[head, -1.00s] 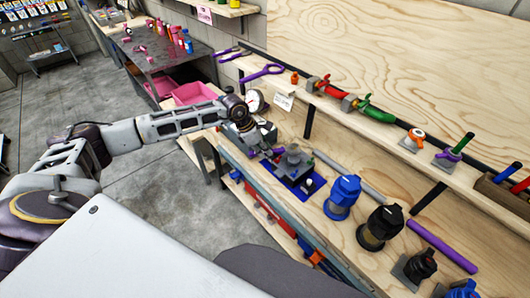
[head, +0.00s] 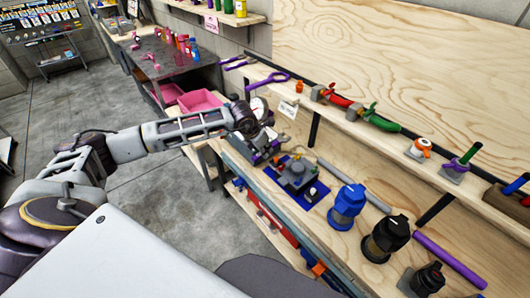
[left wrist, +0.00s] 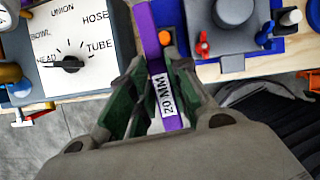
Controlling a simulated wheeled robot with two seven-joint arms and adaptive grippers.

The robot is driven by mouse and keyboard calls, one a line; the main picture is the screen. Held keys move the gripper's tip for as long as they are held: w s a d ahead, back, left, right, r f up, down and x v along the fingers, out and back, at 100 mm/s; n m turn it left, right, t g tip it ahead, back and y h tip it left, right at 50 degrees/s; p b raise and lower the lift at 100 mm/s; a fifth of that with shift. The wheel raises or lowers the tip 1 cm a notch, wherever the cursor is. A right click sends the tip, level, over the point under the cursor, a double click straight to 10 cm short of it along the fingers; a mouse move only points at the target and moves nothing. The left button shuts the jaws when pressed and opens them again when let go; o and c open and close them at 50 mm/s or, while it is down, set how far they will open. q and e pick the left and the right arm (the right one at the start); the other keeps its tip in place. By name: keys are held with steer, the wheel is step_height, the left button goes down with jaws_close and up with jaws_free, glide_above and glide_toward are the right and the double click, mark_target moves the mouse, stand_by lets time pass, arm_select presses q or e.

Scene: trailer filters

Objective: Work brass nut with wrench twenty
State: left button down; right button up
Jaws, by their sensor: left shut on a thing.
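My left gripper (head: 266,147) is over the workbench, just left of a grey fixture on a blue mat in the head view. In the left wrist view the gripper (left wrist: 150,115) is shut on a purple wrench (left wrist: 147,28) with a white "20 MM" label. The wrench points away from the gripper, and its far end is cut off by the top edge. A brass-coloured part (left wrist: 10,73) shows at the left edge of the wrist view; I cannot tell if it is the brass nut. My right gripper is not in view.
The grey fixture (head: 298,171) stands on the blue mat (head: 316,196). A dial panel (left wrist: 70,45) lies left of the wrench. A blue filter (head: 347,203) and a black filter (head: 386,238) stand farther right. A shelf (head: 330,112) with tools runs along the back.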

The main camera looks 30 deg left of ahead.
arm_select(q)
steer(key=shift+w+a+r+n+g+y+b, duration=0.3)
steer(key=shift+w+a+r+n+y, duration=0.5)
steer(key=shift+n, duration=1.55)
steer(key=shift+w+a+r+n+g+y+b, duration=0.15)
steer(key=shift+w+a+r+n+g+y, duration=0.2)
steer(key=shift+a+n+y, duration=1.4)
steer(key=shift+w+a+r+n+g+y+b, duration=0.25)
steer(key=shift+w+r+n, duration=0.35)
steer(key=shift+n, duration=2.4)
steer(key=shift+s, duration=0.1)
steer(key=shift+b, duration=0.3)
